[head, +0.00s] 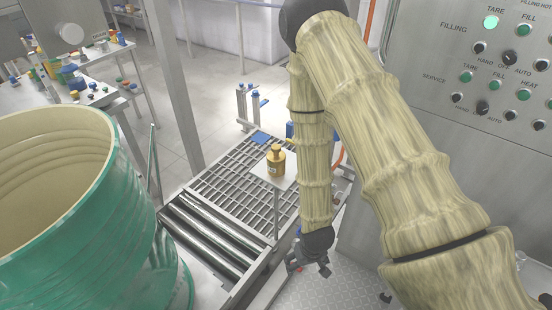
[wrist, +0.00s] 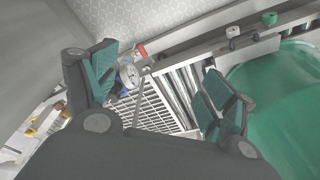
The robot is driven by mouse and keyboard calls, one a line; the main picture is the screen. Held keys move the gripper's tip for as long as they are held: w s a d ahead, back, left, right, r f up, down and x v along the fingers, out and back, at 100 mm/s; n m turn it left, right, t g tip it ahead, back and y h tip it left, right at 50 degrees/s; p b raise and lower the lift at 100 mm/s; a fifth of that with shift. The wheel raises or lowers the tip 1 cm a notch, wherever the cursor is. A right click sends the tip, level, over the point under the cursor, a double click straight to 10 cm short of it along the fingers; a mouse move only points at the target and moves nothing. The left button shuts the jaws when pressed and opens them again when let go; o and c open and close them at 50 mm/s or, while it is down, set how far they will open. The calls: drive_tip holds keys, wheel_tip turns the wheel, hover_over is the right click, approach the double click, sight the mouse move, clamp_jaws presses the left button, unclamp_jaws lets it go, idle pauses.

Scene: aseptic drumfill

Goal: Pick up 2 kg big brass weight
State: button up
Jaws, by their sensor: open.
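The big brass weight (head: 276,160) is a golden cylinder with a narrow neck and knob and a small pale label on its body. It stands upright on a small pale platform (head: 287,178) on a thin post in the head view. My gripper (head: 309,264) hangs below and to the right of the weight in that picture, apart from it. In the wrist view my gripper (wrist: 160,92) has its two green-padded fingers spread wide, with nothing held between them. I cannot make out the weight in the wrist view.
A large green open drum (head: 120,235) stands at the left beside a roller conveyor (head: 205,235). Metal grating (head: 225,180) lies behind the rollers. A control panel (head: 480,75) stands at the right. A table with small colored items (head: 100,85) is at the back left.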

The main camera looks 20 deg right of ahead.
drive_tip(key=w+r+t+p, duration=0.2)
drive_tip(key=w+r, duration=1.1)
drive_tip(key=w, duration=0.5)
drive_tip(key=t, duration=0.1)
approach(276, 149)
drive_tip(key=shift+m+h, duration=0.4)
drive_tip(key=x, duration=0.4)
drive_tip(key=shift+w+a+f+p, duration=0.2)
drive_tip(key=shift+a+f+p, duration=0.15)
drive_tip(key=shift+a, duration=0.05)
drive_tip(key=shift+p+x, duration=0.7)
drive_tip(key=shift+x, duration=1.95)
drive_tip(key=shift+w+d+f+p, duration=0.15)
drive_tip(key=shift+w+f+p, duration=0.2)
drive_tip(key=shift+f+p, duration=0.15)
drive_tip(key=shift+w+d+f+p, duration=0.15)
drive_tip(key=shift+w+f+p, duration=0.25)
drive_tip(key=shift+f, duration=0.15)
drive_tip(key=shift+p+x, duration=0.4)
drive_tip(key=shift+x, duration=1)
drive_tip(key=shift+c, duration=0.4)
clamp_jaws()
drive_tip(key=shift+w+r, duration=0.1)
